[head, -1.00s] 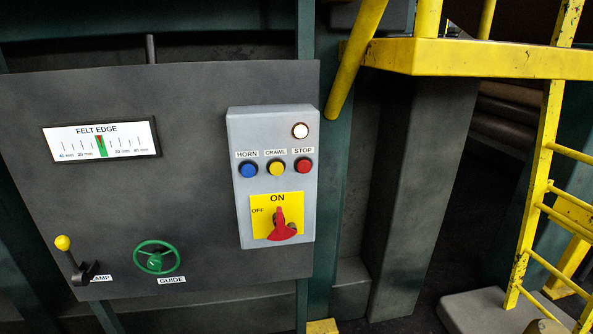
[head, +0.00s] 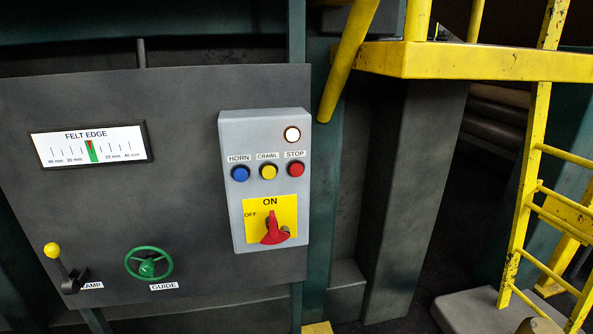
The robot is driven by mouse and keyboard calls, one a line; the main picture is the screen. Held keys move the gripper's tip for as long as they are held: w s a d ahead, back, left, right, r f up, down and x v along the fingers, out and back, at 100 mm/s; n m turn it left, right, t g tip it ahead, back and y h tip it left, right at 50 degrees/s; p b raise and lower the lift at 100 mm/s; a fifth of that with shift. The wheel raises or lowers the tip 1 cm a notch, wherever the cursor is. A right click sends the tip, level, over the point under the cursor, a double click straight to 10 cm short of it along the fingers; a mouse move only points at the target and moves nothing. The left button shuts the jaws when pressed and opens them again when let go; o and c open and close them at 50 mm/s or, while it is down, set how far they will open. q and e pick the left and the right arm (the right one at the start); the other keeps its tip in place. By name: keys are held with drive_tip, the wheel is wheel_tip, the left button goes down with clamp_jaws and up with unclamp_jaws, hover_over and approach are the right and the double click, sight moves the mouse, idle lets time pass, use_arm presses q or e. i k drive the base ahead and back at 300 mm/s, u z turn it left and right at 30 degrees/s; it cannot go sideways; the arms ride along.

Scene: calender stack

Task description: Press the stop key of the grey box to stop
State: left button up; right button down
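The grey box (head: 232,205) is mounted on the right part of a dark panel. Its red stop key (head: 295,169) is the rightmost of three round buttons, under a STOP label. The yellow crawl button (head: 268,171) and the blue horn button (head: 240,173) are to its left. A round lamp (head: 292,134) above the stop key looks whitish and lit. A red rotary switch (head: 275,232) on a yellow plate below points up towards ON. Neither of my grippers is in view.
The dark panel (head: 60,210) also carries a FELT EDGE gauge (head: 90,146), a yellow-knobbed lever (head: 58,262) and a green handwheel (head: 148,264). A yellow platform (head: 490,64) and ladder (head: 525,200) stand at the right. The space before the box is clear.

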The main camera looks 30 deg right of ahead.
sight(296, 169)
drive_tip(key=u, duration=1.6)
drive_tip(key=k, duration=1.2)
drive_tip(key=z, duration=0.45)
